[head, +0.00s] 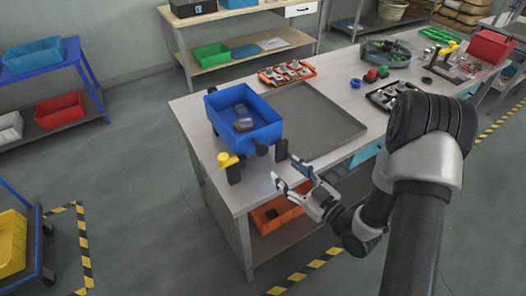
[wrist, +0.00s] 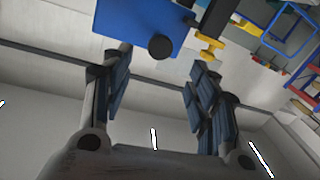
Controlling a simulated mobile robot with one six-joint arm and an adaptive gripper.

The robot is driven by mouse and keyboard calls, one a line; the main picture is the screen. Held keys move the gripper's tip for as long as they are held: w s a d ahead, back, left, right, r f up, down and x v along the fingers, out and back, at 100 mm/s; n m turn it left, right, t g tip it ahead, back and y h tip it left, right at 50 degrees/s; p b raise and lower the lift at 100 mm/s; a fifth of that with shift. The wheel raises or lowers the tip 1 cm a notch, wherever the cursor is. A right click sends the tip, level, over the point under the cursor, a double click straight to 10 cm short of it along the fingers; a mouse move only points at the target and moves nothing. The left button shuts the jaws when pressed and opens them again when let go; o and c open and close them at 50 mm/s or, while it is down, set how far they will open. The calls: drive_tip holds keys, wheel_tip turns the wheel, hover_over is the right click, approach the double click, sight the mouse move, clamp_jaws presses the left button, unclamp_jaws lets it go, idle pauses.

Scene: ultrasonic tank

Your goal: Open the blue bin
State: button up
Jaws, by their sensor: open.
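The blue bin (head: 262,137) stands upright near the left front corner of the workbench. Its inside shows from above with a few small grey and brown items in it; I cannot tell whether a clear cover lies over them. A black round knob (wrist: 160,46) sticks out from the bin's front face. A yellow knob (head: 228,159) on a black post stands at its front left. My gripper (head: 287,173) is open and empty, in front of the bin and apart from it. In the wrist view the bin (wrist: 130,18) shows beyond the spread fingers (wrist: 160,62).
The workbench (head: 195,112) carries a grey flat tray (head: 325,118) right of the bin and an orange tray (head: 270,78) of parts behind it. An orange bin (head: 285,212) sits on the shelf below.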

sight(264, 152)
drive_tip(key=b+x, duration=0.1)
drive_tip(key=x, duration=1)
drive_tip(key=shift+w+a, duration=0.2)
drive_tip(key=shift+a, duration=0.05)
clamp_jaws()
